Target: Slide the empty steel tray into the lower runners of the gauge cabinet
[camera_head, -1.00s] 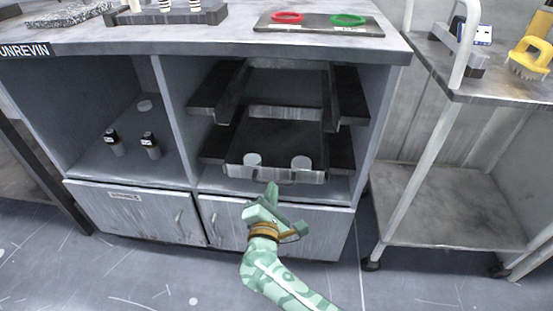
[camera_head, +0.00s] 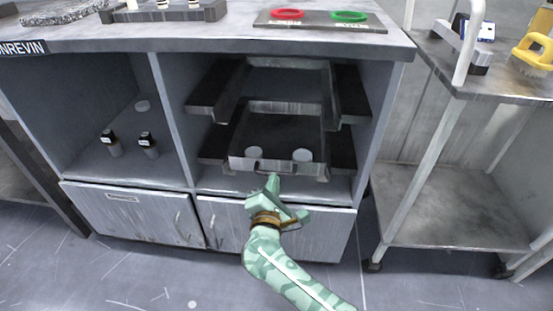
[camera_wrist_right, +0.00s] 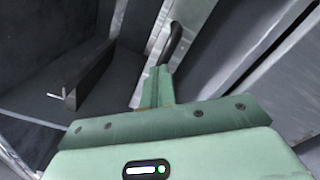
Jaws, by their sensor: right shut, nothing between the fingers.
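The gauge cabinet (camera_head: 180,120) stands ahead, with dark runners in its right bay. A steel tray (camera_head: 236,163) sits between the lower runners (camera_head: 343,150), its front wall and dark handle facing me. In the right wrist view the shut fingers (camera_wrist_right: 157,85) are close to the dark handle (camera_wrist_right: 172,42); contact is unclear. My left gripper is out of view.
The upper runners (camera_head: 350,97) are just above. Two small dark-capped bottles (camera_head: 148,145) stand in the left bay. Red and green rings (camera_head: 349,16) lie on a plate on top. A cart (camera_head: 440,200) stands at right. Cabinet doors (camera_head: 140,212) are shut below.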

